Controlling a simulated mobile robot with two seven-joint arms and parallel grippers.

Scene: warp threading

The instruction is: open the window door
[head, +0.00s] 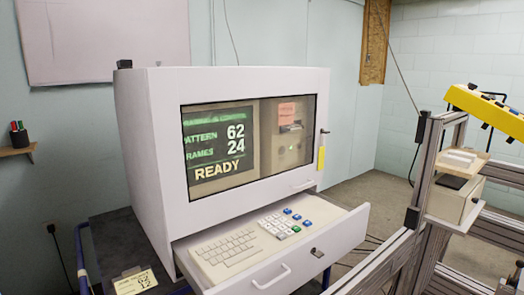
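The window door is the glazed front (250,135) of a white cabinet (145,165). It looks shut, flush with the cabinet front. Behind its glass are a screen reading "READY" and a panel with a pink note. A dark latch (323,132) with a yellow tag (321,158) below it is at the door's right edge. A small pale handle (303,184) is at the lower right under the glass. Neither of my grippers is in view.
Below the window, a drawer (345,228) stands pulled out, holding a keyboard (228,250) and a keypad (285,222). A metal frame (425,185) with a yellow bar (487,110) stands at the right. Open floor (365,195) shows between it and the cabinet.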

